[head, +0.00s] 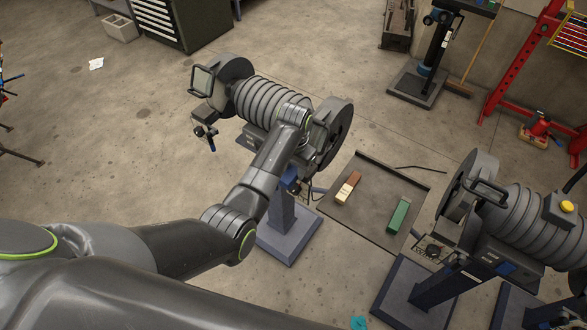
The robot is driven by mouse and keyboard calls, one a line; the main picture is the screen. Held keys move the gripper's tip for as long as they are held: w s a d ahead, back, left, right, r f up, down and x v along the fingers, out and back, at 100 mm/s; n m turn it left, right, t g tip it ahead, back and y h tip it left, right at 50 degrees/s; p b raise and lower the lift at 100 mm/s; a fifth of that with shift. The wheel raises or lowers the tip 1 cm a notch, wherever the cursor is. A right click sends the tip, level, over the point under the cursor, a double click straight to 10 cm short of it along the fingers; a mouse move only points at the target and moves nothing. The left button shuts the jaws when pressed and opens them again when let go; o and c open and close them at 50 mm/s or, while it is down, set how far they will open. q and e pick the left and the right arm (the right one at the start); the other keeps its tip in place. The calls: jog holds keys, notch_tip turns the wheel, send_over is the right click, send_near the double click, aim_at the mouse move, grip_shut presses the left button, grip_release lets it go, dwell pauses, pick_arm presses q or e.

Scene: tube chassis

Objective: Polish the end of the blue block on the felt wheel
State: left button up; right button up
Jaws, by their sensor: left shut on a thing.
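My left gripper (318,126) is at the right end of the near double-ended polishing machine (268,98), close to the right wheel (340,138). It is mostly hidden behind its own wrist. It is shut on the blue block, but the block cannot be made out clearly. A small bright-blue patch shows below the wrist, and I cannot tell whether it is the block or part of the machine. Contact with the wheel cannot be seen. The machine has another wheel (236,74) at its left end. I cannot tell which is felt. My right gripper is not in view.
A dark mat (372,212) on the floor holds a brown-and-cream bar (348,187) and a green bar (398,215). A second similar machine (525,225) stands at right on blue pedestals. A drawer cabinet (180,22) is at the back left. Open floor lies to the left.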

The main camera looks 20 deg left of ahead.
pick_arm(q)
jog(key=shift+w, duration=0.2)
jog(key=shift+d+r+p, duration=0.1)
jog(key=shift+r+p, duration=0.05)
jog(key=shift+p, duration=0.6)
dwell(0.8)
dwell(1.2)
jog(key=shift+s, duration=0.1)
dwell(2.1)
jog(key=shift+s+a, duration=0.25)
jog(key=shift+s, duration=0.4)
jog(key=s+a, duration=0.2)
jog(key=s, duration=0.4)
jog(key=shift+a, duration=0.15)
jog(key=shift+s+f, duration=0.15)
jog(key=shift+f, duration=0.05)
